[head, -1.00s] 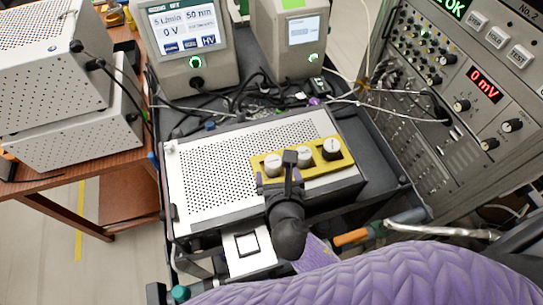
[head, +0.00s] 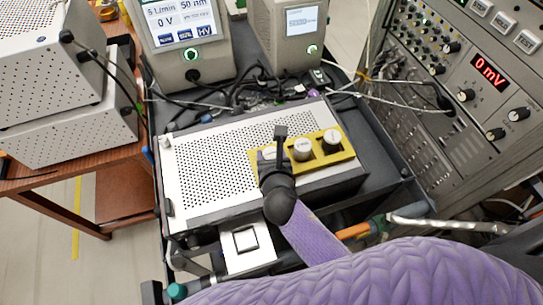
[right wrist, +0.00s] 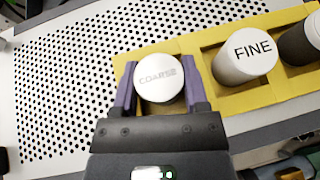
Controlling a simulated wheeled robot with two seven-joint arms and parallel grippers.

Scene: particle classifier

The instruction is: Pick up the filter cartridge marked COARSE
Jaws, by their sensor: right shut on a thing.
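The COARSE cartridge (right wrist: 160,88), a white cylinder with its name on its round top, is in the right wrist view between the purple fingers of my right gripper (right wrist: 159,68). The gripper is shut on it at the leftmost place of the yellow holder (right wrist: 215,120). In the head view this cartridge (head: 268,153) is partly hidden behind my gripper (head: 272,160). I cannot tell whether it is raised from its slot. The FINE cartridge (right wrist: 245,58) stands in the middle slot. My left gripper is not in view.
A third cartridge with a dark body (right wrist: 313,42) stands in the right slot. The holder sits on a box with a perforated white top (head: 210,170). Cables and two display units (head: 183,40) are behind. A tall control panel (head: 470,110) stands at the right.

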